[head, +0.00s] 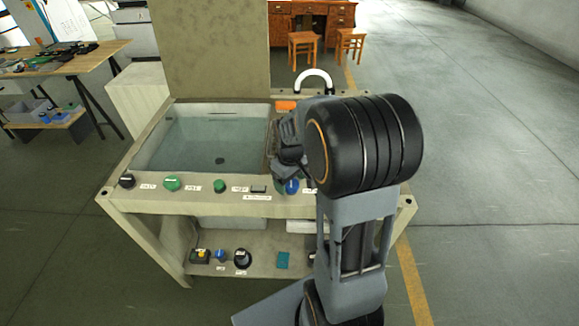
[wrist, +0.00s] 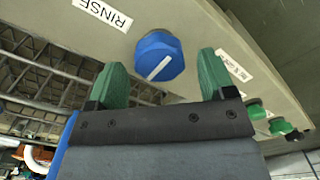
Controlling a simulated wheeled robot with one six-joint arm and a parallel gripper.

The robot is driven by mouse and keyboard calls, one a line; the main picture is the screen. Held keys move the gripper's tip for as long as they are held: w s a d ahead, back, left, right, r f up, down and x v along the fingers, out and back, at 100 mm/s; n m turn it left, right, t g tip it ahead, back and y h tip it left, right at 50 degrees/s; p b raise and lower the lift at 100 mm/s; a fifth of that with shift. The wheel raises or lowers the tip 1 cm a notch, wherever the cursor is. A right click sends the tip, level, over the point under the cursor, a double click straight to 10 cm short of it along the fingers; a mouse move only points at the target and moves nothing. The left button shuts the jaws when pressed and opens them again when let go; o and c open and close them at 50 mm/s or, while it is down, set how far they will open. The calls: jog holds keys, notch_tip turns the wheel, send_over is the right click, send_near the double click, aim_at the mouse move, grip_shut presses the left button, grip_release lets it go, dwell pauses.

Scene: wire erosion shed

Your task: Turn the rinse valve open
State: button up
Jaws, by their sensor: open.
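The rinse valve is a blue round knob (wrist: 160,57) with a white line across its face, beside a RINSE label (wrist: 103,14) in the wrist view. Its white line runs diagonally. My gripper (wrist: 161,76) is open, with one green fingertip on each side of the knob in the picture. I cannot tell whether the fingertips touch it. In the head view my gripper (head: 287,140) is at the basin's right side, its fingertips hidden.
The bench (head: 150,143) has a water-filled basin (head: 200,137). Several small items lie on the lower shelf (head: 262,262). Floor to the right is clear.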

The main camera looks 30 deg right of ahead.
aim_at(290, 182)
notch_tip(290, 182, up, 13)
dwell(0.4)
jog(key=shift+r, duration=0.1)
dwell(0.4)
jog(key=s+a+f+m+t, duration=0.2)
jog(key=s+a+m+t, duration=0.1)
jog(key=s+a, duration=0.6)
jog(key=shift+s+f+t, duration=0.35)
jog(key=shift+s+t, duration=0.05)
jog(key=shift+s, duration=0.6)
